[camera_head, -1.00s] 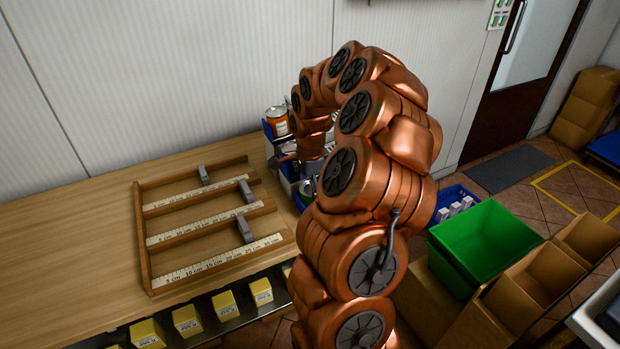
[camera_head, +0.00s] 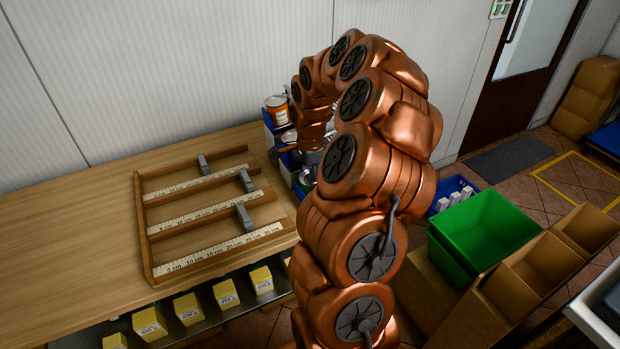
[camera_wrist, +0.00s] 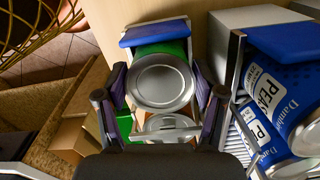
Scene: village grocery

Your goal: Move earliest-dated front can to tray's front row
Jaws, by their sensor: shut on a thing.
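In the wrist view, my gripper (camera_wrist: 164,88) is shut on a can (camera_wrist: 160,80) with a green label and a silver lid, one finger on each side. No date can be read on it. A second silver can lid (camera_wrist: 168,122) shows just beyond it. The wooden tray (camera_head: 143,240) lies on the counter to the left of the arm. It has several ruled rows, each with a grey block, and no cans in it.
An orange-labelled can (camera_head: 277,108) stands behind my arm. Yellow boxes (camera_head: 188,308) line a shelf below the counter. A green crate (camera_head: 482,240) is at right. The counter left of the tray is clear.

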